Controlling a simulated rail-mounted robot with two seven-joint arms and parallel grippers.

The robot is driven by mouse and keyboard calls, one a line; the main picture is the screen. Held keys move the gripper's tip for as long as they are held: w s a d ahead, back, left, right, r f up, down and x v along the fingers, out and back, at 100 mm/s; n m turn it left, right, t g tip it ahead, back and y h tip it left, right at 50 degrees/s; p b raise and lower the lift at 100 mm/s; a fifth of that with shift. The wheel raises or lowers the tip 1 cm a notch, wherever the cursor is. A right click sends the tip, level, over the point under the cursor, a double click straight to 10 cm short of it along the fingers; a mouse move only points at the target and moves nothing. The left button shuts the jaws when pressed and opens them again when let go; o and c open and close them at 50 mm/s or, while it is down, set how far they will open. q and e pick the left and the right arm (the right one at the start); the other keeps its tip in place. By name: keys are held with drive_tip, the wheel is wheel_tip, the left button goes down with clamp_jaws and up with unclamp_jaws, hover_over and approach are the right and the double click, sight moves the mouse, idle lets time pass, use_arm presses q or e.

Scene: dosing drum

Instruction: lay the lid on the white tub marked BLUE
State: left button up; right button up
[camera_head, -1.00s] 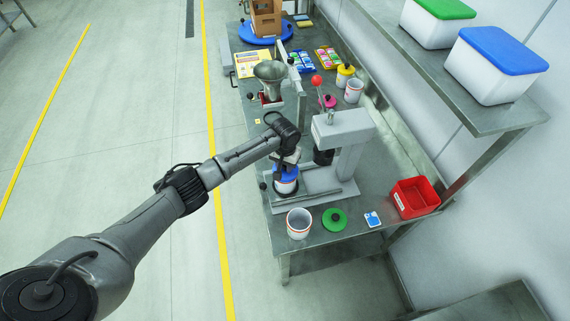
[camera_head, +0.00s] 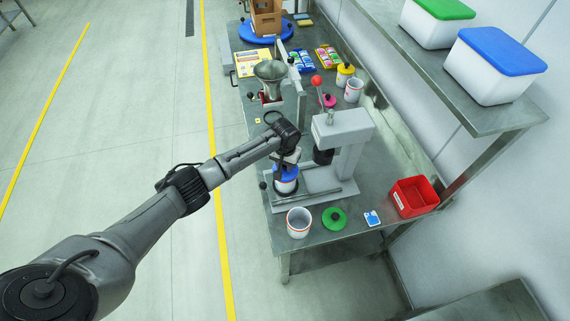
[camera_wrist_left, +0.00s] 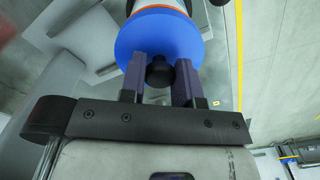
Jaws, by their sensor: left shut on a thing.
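The blue lid (camera_head: 284,173) with a black knob is at the front left of the bench, beside the grey press. My left gripper (camera_head: 287,160) is above it, pointing down. In the left wrist view its two fingers (camera_wrist_left: 159,72) are shut on the black knob (camera_wrist_left: 159,71) of the blue lid (camera_wrist_left: 150,38). The white tub (camera_head: 286,187) is directly under the lid, on the press base; its body and an orange band show behind the lid in the wrist view. The tub's mark is not readable. I cannot tell whether the lid touches the rim. My right gripper is not in view.
The press (camera_head: 342,130) with its red-knobbed lever stands close right of my gripper. An open white tub (camera_head: 299,222), a green lid (camera_head: 334,218) and a red bin (camera_head: 413,197) are in front. A metal funnel (camera_head: 271,75) stands behind.

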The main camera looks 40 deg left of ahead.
use_arm(q)
drive_tip(key=shift+f, duration=0.35)
idle(0.3)
idle(0.4)
drive_tip(key=o, duration=1)
drive_tip(key=o, duration=0.6)
drive_tip(key=shift+o, duration=0.6)
drive_tip(key=shift+r, duration=0.1)
